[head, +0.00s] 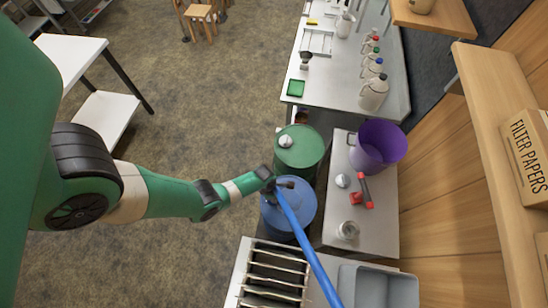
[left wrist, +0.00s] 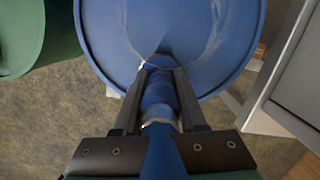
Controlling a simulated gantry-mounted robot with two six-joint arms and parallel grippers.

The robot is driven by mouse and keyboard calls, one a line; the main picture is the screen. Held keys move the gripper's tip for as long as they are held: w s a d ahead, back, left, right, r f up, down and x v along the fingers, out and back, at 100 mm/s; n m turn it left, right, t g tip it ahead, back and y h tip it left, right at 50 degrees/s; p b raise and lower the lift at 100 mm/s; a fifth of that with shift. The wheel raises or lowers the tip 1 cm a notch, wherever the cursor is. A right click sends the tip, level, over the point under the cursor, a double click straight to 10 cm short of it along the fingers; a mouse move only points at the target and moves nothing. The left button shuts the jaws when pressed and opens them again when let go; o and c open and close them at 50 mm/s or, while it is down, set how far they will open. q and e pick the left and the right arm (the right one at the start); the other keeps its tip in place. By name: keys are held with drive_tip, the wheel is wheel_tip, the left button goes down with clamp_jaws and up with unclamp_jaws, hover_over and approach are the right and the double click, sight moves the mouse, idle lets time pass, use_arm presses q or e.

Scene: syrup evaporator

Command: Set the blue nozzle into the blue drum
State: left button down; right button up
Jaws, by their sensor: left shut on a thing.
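The blue drum (head: 302,214) stands upright below my left gripper, and its lid (left wrist: 110,35) fills the top of the left wrist view. My left gripper (head: 279,186) is over the drum's lid. It is shut on the blue nozzle (left wrist: 158,95), which lies between its two fingers. A blue hose (head: 308,250) runs from the nozzle down and right out of the head view. The nozzle's tip is at a dark spot on the lid in the left wrist view; I cannot tell whether it is inside an opening. My right gripper is not in view.
A green drum (head: 310,150) stands just behind the blue one. To the right, a bench (head: 385,225) holds a purple bucket (head: 378,146) and a red-handled tool (head: 366,191). A slatted rack (head: 275,270) and a grey bin (head: 377,288) are in front.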

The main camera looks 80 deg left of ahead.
use_arm(q)
drive_tip(key=shift+r, duration=0.1)
unclamp_jaws()
idle(0.3)
drive_tip(key=r+p, duration=0.2)
drive_tip(key=p, duration=0.1)
drive_tip(key=r+p, duration=0.2)
drive_tip(key=r, duration=0.1)
drive_tip(key=s+r+p, duration=0.1)
drive_tip(key=r+p, duration=0.2)
drive_tip(key=shift+a+p, duration=0.15)
drive_tip(key=shift+p, duration=0.15)
drive_tip(key=shift+f, duration=0.1)
idle(0.4)
